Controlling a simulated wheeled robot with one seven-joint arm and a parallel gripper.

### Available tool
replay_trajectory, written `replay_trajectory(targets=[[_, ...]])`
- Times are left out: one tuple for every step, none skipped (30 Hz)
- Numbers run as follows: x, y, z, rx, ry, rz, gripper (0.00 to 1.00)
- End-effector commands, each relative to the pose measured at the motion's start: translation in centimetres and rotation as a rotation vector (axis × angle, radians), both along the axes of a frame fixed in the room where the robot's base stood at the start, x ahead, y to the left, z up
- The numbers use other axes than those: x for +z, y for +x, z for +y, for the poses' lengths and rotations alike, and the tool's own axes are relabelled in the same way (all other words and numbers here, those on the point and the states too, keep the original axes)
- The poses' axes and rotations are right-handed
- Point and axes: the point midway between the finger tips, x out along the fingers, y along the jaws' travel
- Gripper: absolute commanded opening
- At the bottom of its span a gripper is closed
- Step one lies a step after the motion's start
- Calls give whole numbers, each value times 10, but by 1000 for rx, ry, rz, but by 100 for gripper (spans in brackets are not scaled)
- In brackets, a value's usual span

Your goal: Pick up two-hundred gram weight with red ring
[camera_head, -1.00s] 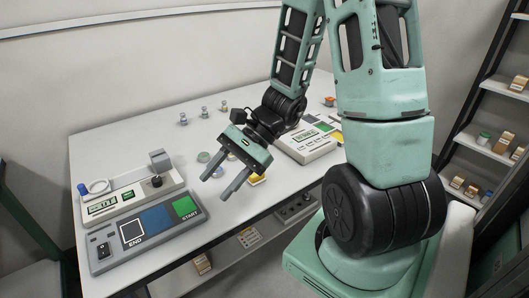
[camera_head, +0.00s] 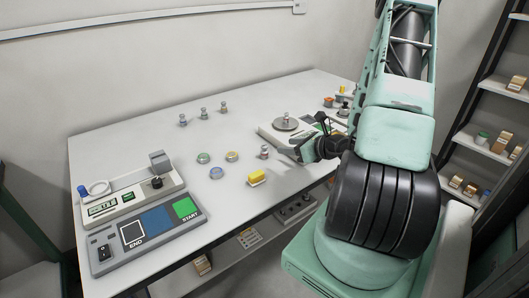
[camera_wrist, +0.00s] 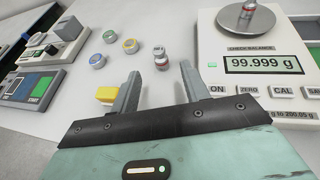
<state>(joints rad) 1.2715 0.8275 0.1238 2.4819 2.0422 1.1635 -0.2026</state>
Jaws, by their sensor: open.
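A small metal weight with a red ring (camera_wrist: 161,60) stands upright on the table. In the wrist view it is just ahead of the gap between my fingertips. My gripper (camera_wrist: 160,74) is open and empty, with one finger to each side of that gap. In the head view the weight (camera_head: 264,153) stands just left of my gripper, which is low over the table in front of the balance. Another metal weight (camera_wrist: 248,9) with a reddish band sits on the balance pan. The balance display reads 99.999 g.
The balance (camera_wrist: 257,62) stands close to the right of my gripper. A yellow block (camera_wrist: 107,95) is beside my left finger. Green, yellow and blue-topped discs (camera_head: 216,173) lie left of the weight. Several weights (camera_head: 204,114) stand farther back. A control panel (camera_head: 150,232) is at left.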

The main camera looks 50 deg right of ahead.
Motion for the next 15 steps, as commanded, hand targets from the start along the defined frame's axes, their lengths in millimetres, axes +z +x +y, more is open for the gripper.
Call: replay_trajectory(targets=[[-3,10,1,3,2,0,46],[-6,16,2,4,3,0,46],[-8,24,1,5,2,-1,46],[-11,29,1,4,3,-1,46],[-13,34,1,4,2,-1,46],[-15,40,2,5,2,-1,46],[-17,44,1,4,2,0,46],[-19,47,1,3,0,0,46],[-20,51,1,3,0,0,46],[-22,53,1,2,1,1,46],[-22,55,1,2,1,1,46],[-23,57,1,2,1,0,46],[-24,58,1,2,1,0,46],[-25,60,1,3,1,0,46],[-26,62,2,3,1,-1,46]])
